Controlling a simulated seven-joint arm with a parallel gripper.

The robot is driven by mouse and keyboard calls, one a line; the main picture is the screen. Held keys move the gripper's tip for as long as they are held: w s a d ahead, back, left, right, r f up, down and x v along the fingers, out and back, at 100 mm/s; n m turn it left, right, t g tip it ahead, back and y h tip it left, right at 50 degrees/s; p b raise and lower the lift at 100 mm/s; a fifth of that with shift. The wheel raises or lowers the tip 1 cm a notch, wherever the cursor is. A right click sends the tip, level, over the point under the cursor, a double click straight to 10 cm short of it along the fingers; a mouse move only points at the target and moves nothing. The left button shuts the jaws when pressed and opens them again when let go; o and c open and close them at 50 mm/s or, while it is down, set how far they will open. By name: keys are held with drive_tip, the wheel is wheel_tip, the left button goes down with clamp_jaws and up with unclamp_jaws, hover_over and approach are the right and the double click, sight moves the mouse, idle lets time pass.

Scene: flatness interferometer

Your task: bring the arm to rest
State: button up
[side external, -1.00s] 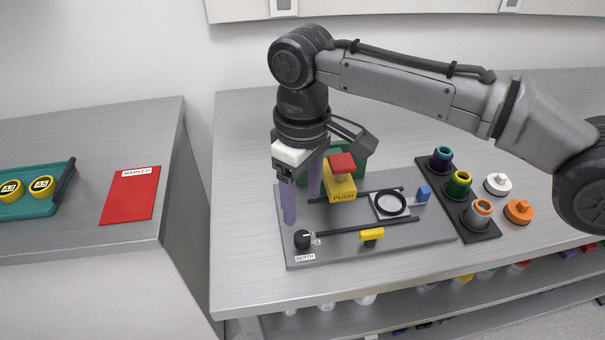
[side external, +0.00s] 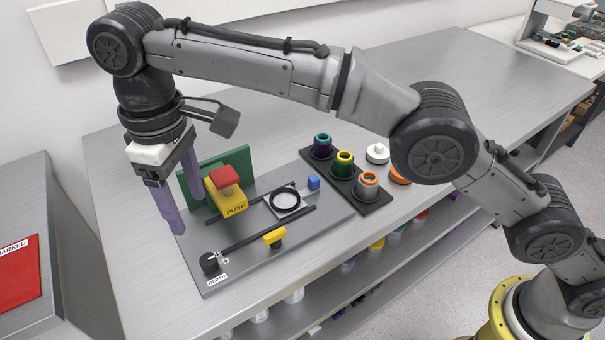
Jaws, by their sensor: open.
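My gripper (side external: 181,205) hangs at the left of the grey instrument plate, its two purple fingers apart and nothing between them. The fingertips appear above the plate's left edge; their exact height is hard to tell. The interferometer plate (side external: 330,217) carries a yellow PUSH block (side external: 229,203) with a red top (side external: 224,176), a round black-ringed window (side external: 285,199), a blue block (side external: 313,183), a yellow handle (side external: 274,237) and a black DEPTH knob (side external: 209,262). A green panel (side external: 237,163) stands behind the PUSH block.
A black rack (side external: 372,199) holds purple, green and grey-orange pots right of the plate. A white knobbed lid (side external: 377,153) and an orange one (side external: 398,175) lie beyond it. A red MARKED sheet (side external: 18,272) lies on the left bench. The bench's back right is clear.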

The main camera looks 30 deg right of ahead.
drive_tip(key=w+d+r+m+t+y, duration=0.1)
drive_tip(key=w+d+r+m, duration=0.15)
drive_tip(key=d+r, duration=0.95)
drive_tip(key=s+d+r+m+t, duration=0.1)
drive_tip(key=s+d+r, duration=0.25)
drive_tip(key=d, duration=0.55)
drive_tip(key=s+d+r+m+t, duration=0.15)
drive_tip(key=d+r, duration=0.25)
drive_tip(key=d, duration=0.5)
drive_tip(key=s+d+f+m+t, duration=0.25)
drive_tip(key=s+d+f, duration=0.25)
drive_tip(key=s+d, duration=0.75)
drive_tip(key=s+f, duration=0.4)
drive_tip(key=f, duration=0.3)
drive_tip(key=s+f+m+h, duration=0.1)
drive_tip(key=s+f, duration=0.3)
drive_tip(key=f, duration=0.3)
drive_tip(key=shift+d+f, duration=0.25)
drive_tip(key=shift+m, duration=0.25)
drive_tip(key=shift+c, duration=0.4)
